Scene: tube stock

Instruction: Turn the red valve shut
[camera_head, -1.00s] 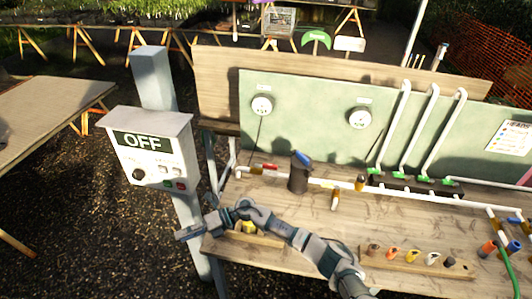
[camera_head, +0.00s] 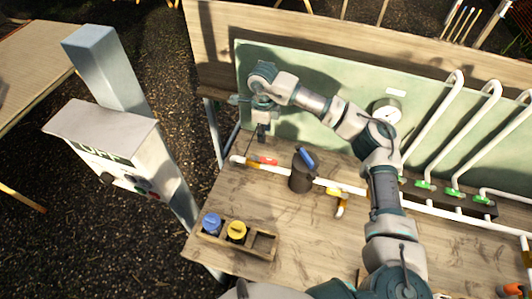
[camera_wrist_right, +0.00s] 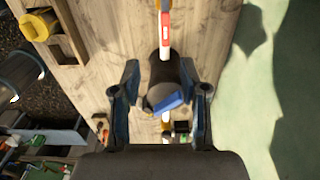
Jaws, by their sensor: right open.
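The red valve (camera_head: 265,160) is a small red piece on the white pipe at the left of the wooden bench, left of a dark canister with a blue handle (camera_head: 304,170). In the right wrist view the red piece (camera_wrist_right: 165,30) shows at the top on the white pipe, beyond my fingertips. My right gripper (camera_head: 262,137) points down above the pipe's left end, apart from the red piece. It also shows in the right wrist view (camera_wrist_right: 159,68), its fingers spread and empty, with the canister visible between and below them. My left gripper is not in view.
A wooden tray (camera_head: 262,245) with a blue and a yellow cap stands at the bench's front left. A grey post with a switch box (camera_head: 120,150) stands left of the bench. The green backboard (camera_head: 330,80) with a gauge (camera_head: 386,112) rises close behind my gripper.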

